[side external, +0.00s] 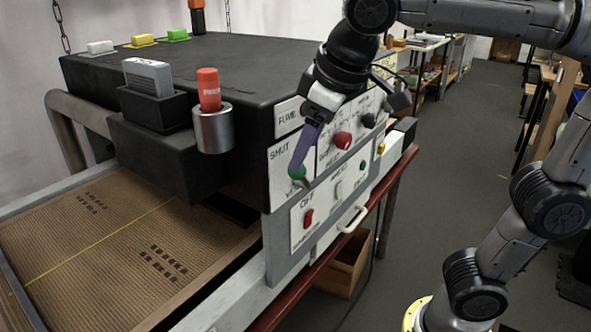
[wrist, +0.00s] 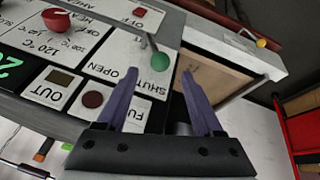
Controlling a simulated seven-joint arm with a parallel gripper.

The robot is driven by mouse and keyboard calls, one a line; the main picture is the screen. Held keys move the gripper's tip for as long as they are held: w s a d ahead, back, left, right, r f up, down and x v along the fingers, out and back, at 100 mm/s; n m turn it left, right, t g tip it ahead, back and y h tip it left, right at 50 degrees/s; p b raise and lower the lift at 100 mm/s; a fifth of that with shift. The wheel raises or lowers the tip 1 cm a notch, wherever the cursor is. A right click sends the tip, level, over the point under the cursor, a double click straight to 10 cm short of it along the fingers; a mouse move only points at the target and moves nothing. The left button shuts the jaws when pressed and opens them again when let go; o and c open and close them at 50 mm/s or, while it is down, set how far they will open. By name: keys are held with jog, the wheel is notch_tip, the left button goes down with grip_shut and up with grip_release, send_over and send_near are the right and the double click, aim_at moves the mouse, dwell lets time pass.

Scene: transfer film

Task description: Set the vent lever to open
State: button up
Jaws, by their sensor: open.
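The vent lever has a green ball knob (side external: 297,172) and a short metal stem, on the white front panel of the machine. In the wrist view the knob (wrist: 161,61) is beside the word SHUT, and the word OPEN is printed to the left. My gripper (side external: 300,163) points down at the panel with its purple fingers apart. In the wrist view the knob shows in the gap between the fingertips, slightly beyond them. I cannot tell whether a finger touches it. In the side view the fingers hide the OPEN label.
A red knob (side external: 343,140) and a red switch (side external: 308,218) marked OFF are close by on the panel. A brown conveyor belt (side external: 110,240) runs below.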

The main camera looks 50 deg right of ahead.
aim_at(302, 179)
jog(key=x, duration=0.7)
jog(key=shift+r, duration=0.1)
grip_shut()
dwell(1.2)
